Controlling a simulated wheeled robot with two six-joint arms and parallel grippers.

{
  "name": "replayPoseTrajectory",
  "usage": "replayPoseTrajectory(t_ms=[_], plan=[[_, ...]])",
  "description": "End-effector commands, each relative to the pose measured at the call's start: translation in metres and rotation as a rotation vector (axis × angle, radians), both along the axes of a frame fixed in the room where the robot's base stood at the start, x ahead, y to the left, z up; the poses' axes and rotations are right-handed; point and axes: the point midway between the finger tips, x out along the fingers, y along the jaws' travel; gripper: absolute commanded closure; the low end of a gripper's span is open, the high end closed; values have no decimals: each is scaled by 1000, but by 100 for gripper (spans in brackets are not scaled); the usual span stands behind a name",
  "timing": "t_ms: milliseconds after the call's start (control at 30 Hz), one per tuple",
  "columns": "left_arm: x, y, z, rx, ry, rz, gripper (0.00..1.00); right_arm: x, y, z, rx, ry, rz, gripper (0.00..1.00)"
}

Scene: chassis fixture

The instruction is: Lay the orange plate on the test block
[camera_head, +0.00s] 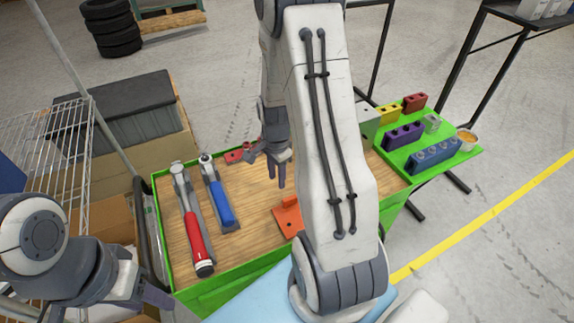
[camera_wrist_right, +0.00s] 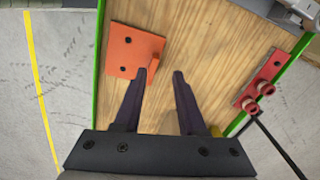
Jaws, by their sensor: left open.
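The orange plate (camera_head: 288,217), with holes and a raised tab, lies on the wooden table top, partly hidden by my right arm. In the right wrist view the plate (camera_wrist_right: 128,45) is at upper left. My right gripper (camera_head: 276,182) points down over the table, open and empty; in its wrist view the fingers (camera_wrist_right: 159,75) are apart. Its left finger overlaps the plate's edge in that view; I cannot tell if they touch. My left gripper (camera_head: 158,298) is open at lower left, off the table. A grey-green block (camera_head: 368,122) behind my right arm may be the test block.
A red pegged part (camera_head: 234,156) is at the far edge. Purple (camera_head: 403,135) and blue (camera_head: 435,154) blocks stand on the green shelf at right. A wire rack (camera_head: 60,135) stands left.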

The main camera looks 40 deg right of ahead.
Motion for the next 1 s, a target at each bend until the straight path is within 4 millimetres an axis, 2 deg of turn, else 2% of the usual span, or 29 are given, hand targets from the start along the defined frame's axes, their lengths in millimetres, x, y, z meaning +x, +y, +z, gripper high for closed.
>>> replayPoseTrajectory(t_ms=[33,100,200,367,733,1000], plan=[[0,0,5,0,0,0,50,-5,-16,-5,2,6,-87,60],[0,0,7,0,0,0,50,-9,-29,-12,1,7,-166,60],[0,0,6,0,0,0,50,-11,-38,-19,0,7,-220,60],[0,0,-4,0,0,0,50,-11,-39,-30,-1,6,-228,60],[0,0,-43,0,0,-1,50,-11,-38,-72,-1,6,-224,60],[0,0,-48,0,0,-1,50,-11,-38,-78,-1,5,-224,60]])
